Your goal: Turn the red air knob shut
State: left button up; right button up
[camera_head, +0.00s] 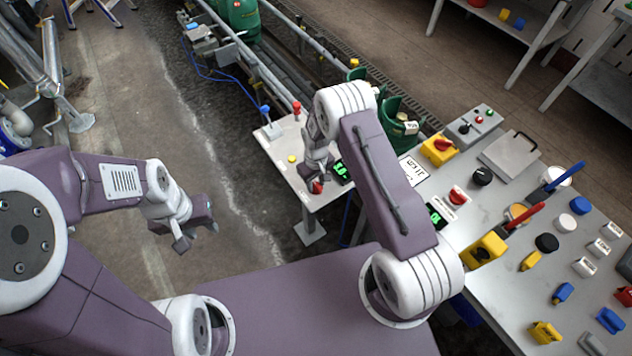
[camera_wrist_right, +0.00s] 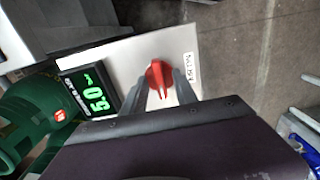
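The red air knob (camera_wrist_right: 159,78) sits on a pale panel on a small stand. In the right wrist view it lies between the two fingers of my right gripper (camera_wrist_right: 160,88), one on each side. The fingers look apart, with a gap around the knob's grip bar; contact is hard to judge. In the head view my right gripper (camera_head: 315,172) points down at the stand and partly covers the red knob (camera_head: 317,187). A black display (camera_wrist_right: 92,92) beside the knob reads 5.0 in green. My left gripper (camera_head: 196,228) is open and empty over the floor.
The small stand's top (camera_head: 288,140) also carries a yellow button (camera_head: 292,159) and a red knob (camera_head: 296,107). A green tank stands behind it. The grey worktable (camera_head: 505,285) at right holds many knobs and tools.

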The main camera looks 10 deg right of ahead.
jog(key=shift+c, duration=0.3)
jog(key=shift+s, duration=0.1)
grip_shut()
jog(key=shift+m, duration=0.4)
jog(key=m+b, duration=0.1)
jog(key=m, duration=0.2)
jog(key=m+b, duration=0.1)
jog(key=m, duration=0.3)
jog(key=shift+m+b, duration=0.3)
jog(key=m, duration=0.4)
jog(key=shift+m+b, duration=0.3)
jog(key=shift+b, duration=0.1)
jog(key=m, duration=0.4)
jog(key=shift+m+b, duration=0.3)
jog(key=shift+m, duration=0.1)
jog(key=shift+r, duration=0.1)
